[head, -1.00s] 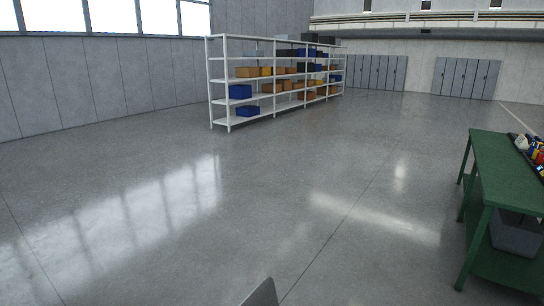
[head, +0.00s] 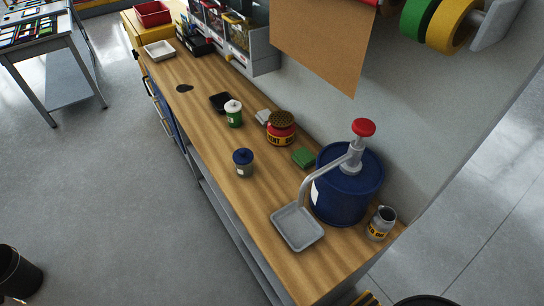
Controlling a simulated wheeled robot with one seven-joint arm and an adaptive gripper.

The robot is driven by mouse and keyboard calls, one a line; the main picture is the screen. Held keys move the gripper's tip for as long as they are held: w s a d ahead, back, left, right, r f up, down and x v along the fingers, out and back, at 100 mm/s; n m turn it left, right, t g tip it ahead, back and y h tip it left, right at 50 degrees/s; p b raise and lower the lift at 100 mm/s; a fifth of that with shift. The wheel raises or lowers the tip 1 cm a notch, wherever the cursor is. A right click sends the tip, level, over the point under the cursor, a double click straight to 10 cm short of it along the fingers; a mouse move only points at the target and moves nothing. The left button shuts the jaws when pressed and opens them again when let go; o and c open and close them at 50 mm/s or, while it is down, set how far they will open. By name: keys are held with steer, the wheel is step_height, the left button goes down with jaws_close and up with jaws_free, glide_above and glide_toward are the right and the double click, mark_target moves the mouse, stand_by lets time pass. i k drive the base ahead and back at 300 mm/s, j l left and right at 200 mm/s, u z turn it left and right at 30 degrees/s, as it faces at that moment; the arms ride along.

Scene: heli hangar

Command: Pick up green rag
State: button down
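A small green folded cloth, which looks like the green rag (head: 303,158), lies flat on the wooden workbench (head: 206,132). It is just left of a blue drum with a red-topped pump (head: 345,190) and right of a red can with a dark perforated top (head: 281,128). Its upper face shows clearly, with nothing on top of it. My gripper is not in view.
A grey tray (head: 297,227) sits under the pump spout. A blue-lidded jar (head: 243,162), a green-and-white bottle (head: 233,113) and a metal can (head: 381,223) stand around the rag. A brown board (head: 325,40) hangs above. Open floor (head: 100,180) lies left of the bench.

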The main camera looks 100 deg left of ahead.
mark_target(305, 159)
steer(key=u, duration=3.1)
